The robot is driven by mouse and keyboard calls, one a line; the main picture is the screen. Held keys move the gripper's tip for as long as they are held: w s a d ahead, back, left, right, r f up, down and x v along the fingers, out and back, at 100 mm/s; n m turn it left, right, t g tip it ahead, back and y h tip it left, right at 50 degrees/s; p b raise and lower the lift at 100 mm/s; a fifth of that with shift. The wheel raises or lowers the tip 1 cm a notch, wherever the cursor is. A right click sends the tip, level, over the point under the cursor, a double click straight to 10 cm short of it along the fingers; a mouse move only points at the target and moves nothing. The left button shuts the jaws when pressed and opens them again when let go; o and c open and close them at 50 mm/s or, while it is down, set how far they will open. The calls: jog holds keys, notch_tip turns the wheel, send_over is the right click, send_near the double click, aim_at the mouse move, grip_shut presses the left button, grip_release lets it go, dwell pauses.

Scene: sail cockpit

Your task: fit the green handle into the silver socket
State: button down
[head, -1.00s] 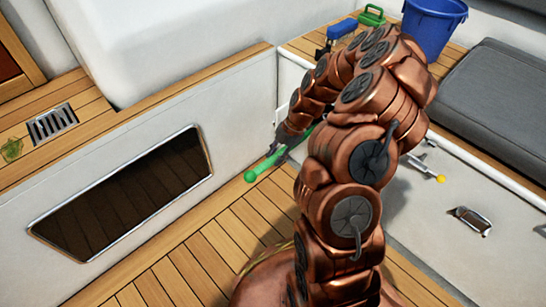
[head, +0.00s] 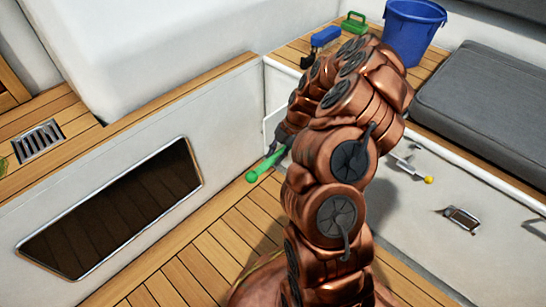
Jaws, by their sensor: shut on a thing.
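The green handle (head: 264,168) has a round knob at its lower left end. It points out to the left from my gripper (head: 282,146), tilted with the knob low. My gripper is shut on the handle, in front of the corner where the two white walls meet. The handle's far end is hidden behind my gripper and arm. I cannot make out the silver socket for certain; my copper arm covers much of the right wall.
A silver lever with a yellow knob (head: 428,180) and a metal latch (head: 462,216) are on the right wall. A blue bucket (head: 412,32), a green item (head: 354,23) and a blue-headed brush (head: 324,37) stand on the ledge. A grey cushion (head: 478,98) lies right. Wooden floor (head: 200,262) is free at left.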

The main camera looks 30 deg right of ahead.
jog(key=shift+w+d, duration=0.25)
jog(key=shift+d, duration=0.8)
jog(key=shift+w+d+f+b, duration=0.15)
jog(key=shift+d+b, duration=0.15)
jog(key=shift+b, duration=0.2)
jog(key=shift+w+d+b, duration=0.15)
jog(key=shift+d+b, duration=0.55)
jog(key=shift+w+d+b, duration=0.1)
jog(key=shift+d+b, duration=0.6)
jog(key=shift+r, duration=0.2)
